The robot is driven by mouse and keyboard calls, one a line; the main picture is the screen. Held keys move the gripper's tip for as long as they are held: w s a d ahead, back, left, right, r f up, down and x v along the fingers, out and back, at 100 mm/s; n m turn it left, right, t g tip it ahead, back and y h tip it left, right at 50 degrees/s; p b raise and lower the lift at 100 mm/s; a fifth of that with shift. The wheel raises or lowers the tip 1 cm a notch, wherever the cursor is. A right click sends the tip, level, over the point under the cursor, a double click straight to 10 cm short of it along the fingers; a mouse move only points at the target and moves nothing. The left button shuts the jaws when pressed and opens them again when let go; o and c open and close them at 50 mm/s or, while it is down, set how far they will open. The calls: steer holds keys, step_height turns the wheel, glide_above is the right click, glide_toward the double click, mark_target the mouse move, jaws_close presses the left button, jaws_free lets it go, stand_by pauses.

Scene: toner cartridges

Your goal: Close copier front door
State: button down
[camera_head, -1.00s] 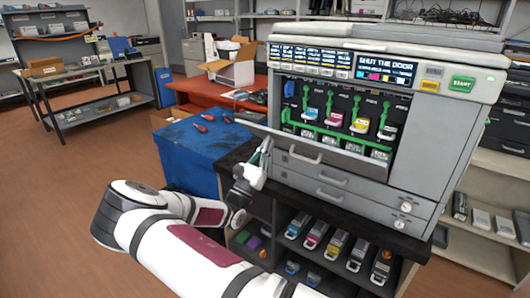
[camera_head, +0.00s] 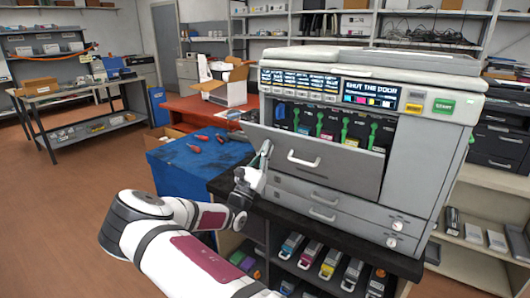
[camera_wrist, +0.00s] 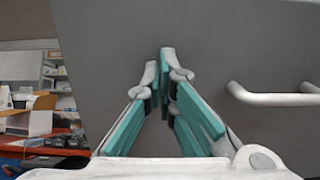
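The copier's front door (camera_head: 340,168) is a grey panel with a light bar handle (camera_head: 303,159). It is raised but tilted outward, with a gap at its top where the coloured cartridges and green levers (camera_head: 345,128) show. Its lower part of the bay is covered. My gripper (camera_head: 266,148) is at the door's left side, its fingertips together and empty. In the wrist view the shut fingertips (camera_wrist: 166,56) are up against or very near the door's outer face (camera_wrist: 220,40), left of the handle (camera_wrist: 275,96). I cannot tell whether they touch.
The copier's display (camera_head: 371,95) reads "SHUT THE DOOR". The copier stands on a dark bench (camera_head: 390,258) with spare cartridges (camera_head: 330,262) on the shelf below. A blue cabinet (camera_head: 185,175) with red-handled tools on top stands left of my gripper.

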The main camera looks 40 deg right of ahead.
mark_target(267, 136)
steer(key=x, duration=0.4)
steer(key=f+x, duration=0.1)
steer(key=x, duration=0.1)
steer(key=shift+w+d+r, duration=0.15)
steer(key=shift+d+r, duration=0.05)
steer(key=shift+d, duration=0.3)
steer(key=shift+w+d, duration=0.75)
steer(key=shift+d, duration=1.35)
steer(key=s+a+p, duration=0.1)
steer(key=a, duration=0.2)
steer(key=s+a+p, duration=0.1)
steer(key=a, duration=0.2)
steer(key=s+a+r+p, duration=0.1)
steer(key=a+p, duration=0.1)
steer(key=shift+s+a, duration=0.15)
steer(key=shift+a, duration=0.25)
steer(key=shift+s+a+f, duration=0.1)
steer(key=shift+a, duration=0.25)
